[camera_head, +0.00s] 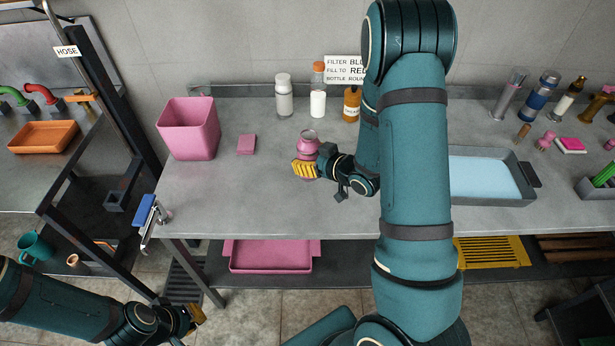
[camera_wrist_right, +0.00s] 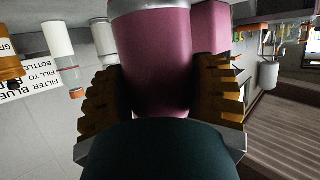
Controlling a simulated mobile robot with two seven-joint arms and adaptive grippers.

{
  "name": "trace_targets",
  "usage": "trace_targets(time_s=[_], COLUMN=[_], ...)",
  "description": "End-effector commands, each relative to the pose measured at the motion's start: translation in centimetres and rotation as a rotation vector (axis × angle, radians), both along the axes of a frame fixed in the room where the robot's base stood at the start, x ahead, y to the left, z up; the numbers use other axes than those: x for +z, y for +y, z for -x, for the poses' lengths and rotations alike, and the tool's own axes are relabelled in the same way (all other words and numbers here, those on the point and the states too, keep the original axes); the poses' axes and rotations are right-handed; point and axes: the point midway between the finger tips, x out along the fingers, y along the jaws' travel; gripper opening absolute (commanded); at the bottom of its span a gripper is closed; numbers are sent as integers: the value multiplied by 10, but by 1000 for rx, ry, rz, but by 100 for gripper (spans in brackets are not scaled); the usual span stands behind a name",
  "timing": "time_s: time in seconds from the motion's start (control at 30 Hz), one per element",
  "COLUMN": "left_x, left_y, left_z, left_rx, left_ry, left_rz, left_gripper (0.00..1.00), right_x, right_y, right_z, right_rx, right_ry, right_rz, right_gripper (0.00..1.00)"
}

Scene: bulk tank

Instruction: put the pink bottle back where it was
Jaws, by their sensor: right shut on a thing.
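The pink bottle (camera_head: 308,143) is upright over the left half of the grey counter (camera_head: 250,205). My right gripper (camera_head: 306,168) is shut around its body, with yellow finger pads on it. In the right wrist view the bottle (camera_wrist_right: 155,60) fills the space between the two pads of the gripper (camera_wrist_right: 160,100). I cannot tell whether the bottle's base touches the counter. My left gripper (camera_head: 190,315) is low at the lower left, away from the counter top; its finger opening is unclear.
A pink bin (camera_head: 188,130) and pink block (camera_head: 246,145) stand left of the bottle. A blue-filled tray (camera_head: 487,176) lies right. Bare counter surrounds the gripper's left and front.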

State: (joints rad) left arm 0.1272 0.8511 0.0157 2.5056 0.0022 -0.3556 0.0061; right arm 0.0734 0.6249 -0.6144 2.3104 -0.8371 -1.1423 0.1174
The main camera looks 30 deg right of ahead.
Motion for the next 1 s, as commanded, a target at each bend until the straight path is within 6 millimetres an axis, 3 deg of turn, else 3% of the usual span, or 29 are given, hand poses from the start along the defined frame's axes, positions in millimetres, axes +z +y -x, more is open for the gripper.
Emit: trace_targets(time_s=[0.43, 0.93, 0.97, 1.0], left_x=[-12, -18, -18, -17], left_y=[-1, -1, -1, -1], left_z=[4, 4, 4, 4], left_rx=[-6, -8, -8, -8], left_ry=[8, 10, 10, 10], left_rz=[2, 2, 2, 2], left_gripper=[0, 0, 0, 0], right_x=[-52, -60, -60, -60], right_y=[0, 0, 0, 0], right_z=[0, 0, 0, 0], right_rx=[1, -1, -1, -1], right_ry=[1, -2, -2, -1], right_rz=[0, 0, 0, 0], right_gripper=[22, 22, 68, 82])
